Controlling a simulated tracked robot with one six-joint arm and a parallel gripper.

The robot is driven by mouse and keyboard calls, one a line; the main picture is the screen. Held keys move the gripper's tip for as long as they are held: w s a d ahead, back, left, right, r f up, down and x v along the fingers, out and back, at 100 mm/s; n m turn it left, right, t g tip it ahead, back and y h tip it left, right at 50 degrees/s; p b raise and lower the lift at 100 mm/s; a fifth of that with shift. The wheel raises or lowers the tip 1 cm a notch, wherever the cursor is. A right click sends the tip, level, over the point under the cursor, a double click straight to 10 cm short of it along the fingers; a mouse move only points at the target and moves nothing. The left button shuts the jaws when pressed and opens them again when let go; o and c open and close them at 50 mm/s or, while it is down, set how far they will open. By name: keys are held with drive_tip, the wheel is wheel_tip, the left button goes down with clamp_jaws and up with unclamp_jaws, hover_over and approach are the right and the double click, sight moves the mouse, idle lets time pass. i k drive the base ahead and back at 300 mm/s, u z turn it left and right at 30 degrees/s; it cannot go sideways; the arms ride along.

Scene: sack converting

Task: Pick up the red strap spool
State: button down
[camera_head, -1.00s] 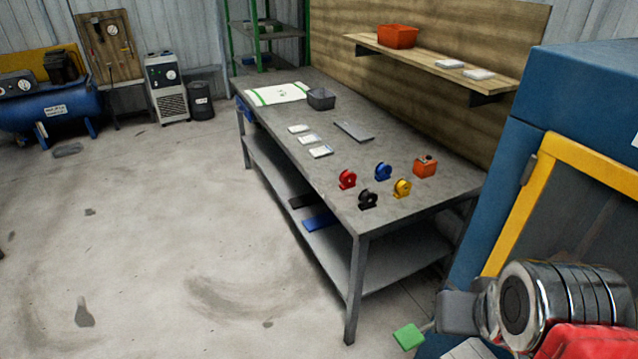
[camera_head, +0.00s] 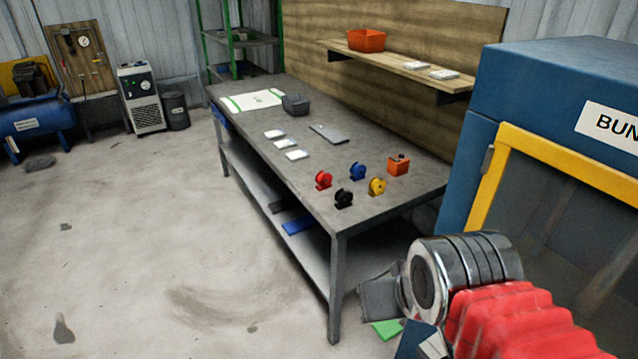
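The red strap spool (camera_head: 323,180) stands upright on the near part of the grey workbench (camera_head: 300,200), close to its left long edge. A black spool (camera_head: 343,199) is just in front of it to the right. A blue spool (camera_head: 357,172) stands behind to the right, and a yellow spool (camera_head: 377,187) farther right. My arm shows at the lower right, with a metal joint and red bellows. My gripper (camera_head: 400,335) shows only in part beside a green pad, low in the picture, well apart from the spools. Its finger opening cannot be made out.
An orange box-like item (camera_head: 398,166) stands behind the yellow spool. White packs (camera_head: 285,144), a grey plate (camera_head: 329,133) and a dark bin (camera_head: 296,104) lie farther back. A blue machine with a yellow frame (camera_head: 490,190) stands close on the right. Floor left of the bench is open.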

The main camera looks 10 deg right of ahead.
sight(324, 179)
drive_tip(key=u, duration=0.5)
drive_tip(key=i, duration=1)
drive_tip(key=u, duration=0.9)
drive_tip(key=i, duration=1.1)
drive_tip(key=u, duration=0.15)
